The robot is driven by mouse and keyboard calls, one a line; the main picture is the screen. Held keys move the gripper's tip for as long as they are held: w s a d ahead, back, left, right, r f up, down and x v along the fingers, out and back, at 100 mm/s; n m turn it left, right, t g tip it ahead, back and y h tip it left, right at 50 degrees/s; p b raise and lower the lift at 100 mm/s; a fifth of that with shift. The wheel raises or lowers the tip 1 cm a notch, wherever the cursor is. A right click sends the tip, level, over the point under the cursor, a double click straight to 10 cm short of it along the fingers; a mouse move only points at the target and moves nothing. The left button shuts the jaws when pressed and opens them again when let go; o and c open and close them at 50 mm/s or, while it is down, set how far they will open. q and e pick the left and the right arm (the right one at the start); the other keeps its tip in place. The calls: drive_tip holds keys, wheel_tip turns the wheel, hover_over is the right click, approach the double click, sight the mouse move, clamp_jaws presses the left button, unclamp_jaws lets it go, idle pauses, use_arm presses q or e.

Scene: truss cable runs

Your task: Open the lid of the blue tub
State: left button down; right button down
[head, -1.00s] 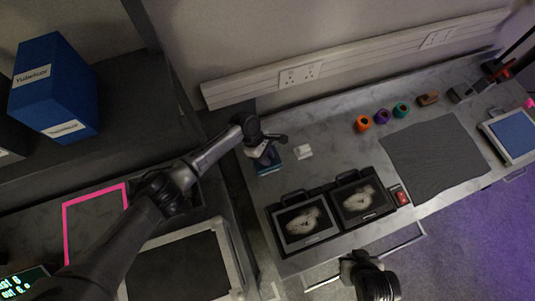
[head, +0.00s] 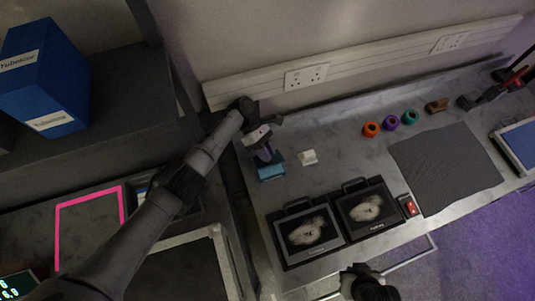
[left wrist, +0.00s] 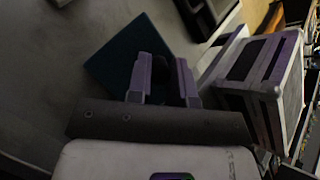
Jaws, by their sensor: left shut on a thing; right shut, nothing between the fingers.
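A small blue tub (head: 271,173) stands on the grey bench at its left end. My left gripper (head: 264,153) points down over it and hides part of its top. In the left wrist view the blue square top (left wrist: 112,62) lies behind my left fingers (left wrist: 162,82). They are shut on a small dark part at its lid, mostly hidden between them. I cannot tell whether the lid is raised. My right gripper (head: 357,271) is shut and empty, in front of the bench's front edge, away from the tub.
Two dark framed picture panels (head: 309,233) lie nearer the front edge. Coloured rings (head: 371,129) and a grey mat (head: 445,168) are farther right. A large blue box (head: 45,85) stands on the left shelf.

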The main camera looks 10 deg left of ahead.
use_arm(q)
drive_tip(key=shift+r, duration=0.1)
drive_tip(key=c, duration=1)
unclamp_jaws()
drive_tip(key=r+p, duration=0.1)
drive_tip(key=r, duration=0.2)
drive_tip(key=d+r+p, duration=0.1)
drive_tip(key=r, duration=0.1)
drive_tip(key=shift+s+p, duration=0.25)
drive_tip(key=shift+p, duration=0.1)
drive_tip(key=shift+s+d+r+p, duration=0.2)
drive_tip(key=shift+s+d+r, duration=0.65)
drive_tip(key=shift+d, duration=0.75)
drive_tip(key=shift+s+d+r+p, duration=0.25)
drive_tip(key=shift+s+d+r, duration=0.3)
drive_tip(key=shift+d+r, duration=0.85)
drive_tip(key=shift+s+d+r+p, duration=0.2)
drive_tip(key=shift+s+d+r, duration=0.5)
drive_tip(key=shift+d, duration=1.15)
